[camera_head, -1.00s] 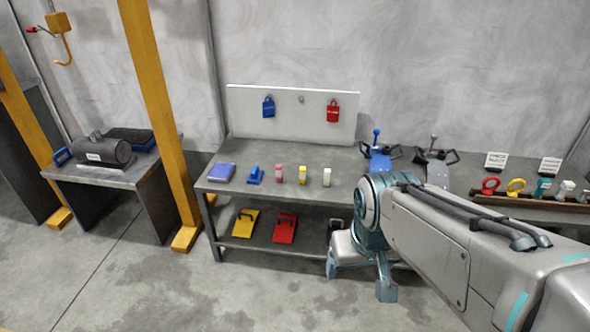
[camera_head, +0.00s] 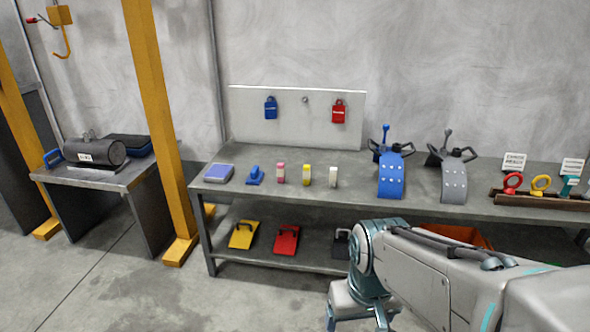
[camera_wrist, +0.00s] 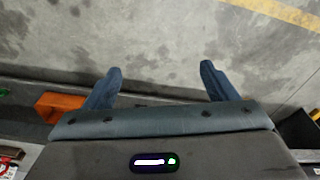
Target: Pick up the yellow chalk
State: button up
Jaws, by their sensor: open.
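The yellow chalk (camera_head: 306,176) is a small upright block on the grey workbench top (camera_head: 270,200) in the head view. A pink one (camera_head: 280,174) stands to its left and a white one (camera_head: 333,177) to its right. My gripper shows in the wrist view (camera_wrist: 160,85) with its two fingers wide apart and nothing between them. It points down over bare concrete floor. In the head view my arm is low, in front of the bench and right of the chalk; its fingertips are cut off at the bottom edge.
A blue holder (camera_head: 255,175) and a blue-purple box (camera_head: 219,173) stand left of the chalks. Blue (camera_head: 391,175) and grey (camera_head: 454,182) clamp-like fixtures stand to the right. A white board (camera_head: 300,130) with padlocks stands behind. A yellow post (camera_head: 160,120) rises at the bench's left.

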aim_at(306, 168)
jog(key=z, duration=0.1)
jog(key=i, duration=1.7)
jog(key=u, duration=0.75)
